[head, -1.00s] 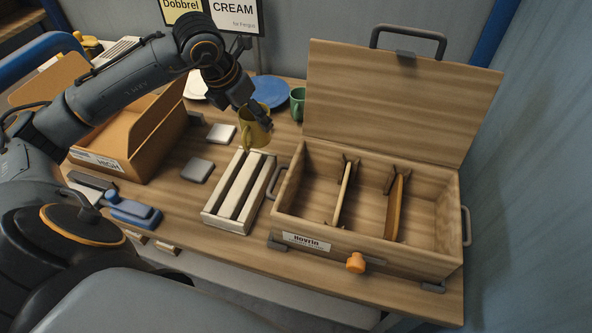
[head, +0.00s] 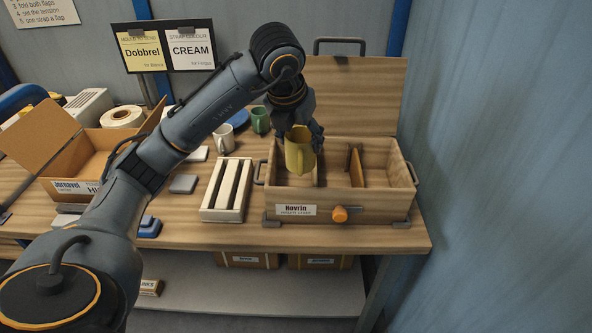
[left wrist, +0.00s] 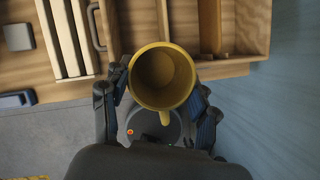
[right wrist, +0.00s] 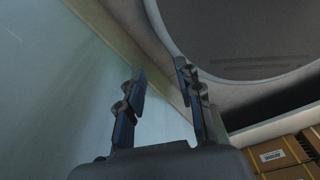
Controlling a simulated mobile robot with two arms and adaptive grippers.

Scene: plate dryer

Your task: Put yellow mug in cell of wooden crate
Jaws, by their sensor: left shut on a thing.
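The yellow mug (head: 299,154) is held upright in my left gripper (head: 306,134), in front of the left part of the wooden crate (head: 384,202) in the head view. The left wrist view shows the mug (left wrist: 161,78) from above, its mouth open and empty, between the fingers of my left gripper (left wrist: 161,95). The crate has its lid (head: 365,100) raised, and dividers split it into cells. The left cell is partly hidden behind the mug and gripper. My right gripper (right wrist: 160,85) shows only in its own wrist view, open and empty, away from the crate.
A slatted white rack (head: 227,190) stands left of the crate. A white mug (head: 224,138), a green mug (head: 260,119) and a blue plate (head: 238,118) are behind it. An open cardboard box (head: 85,160) is at left. An orange knob (head: 340,214) sits on the crate's front.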

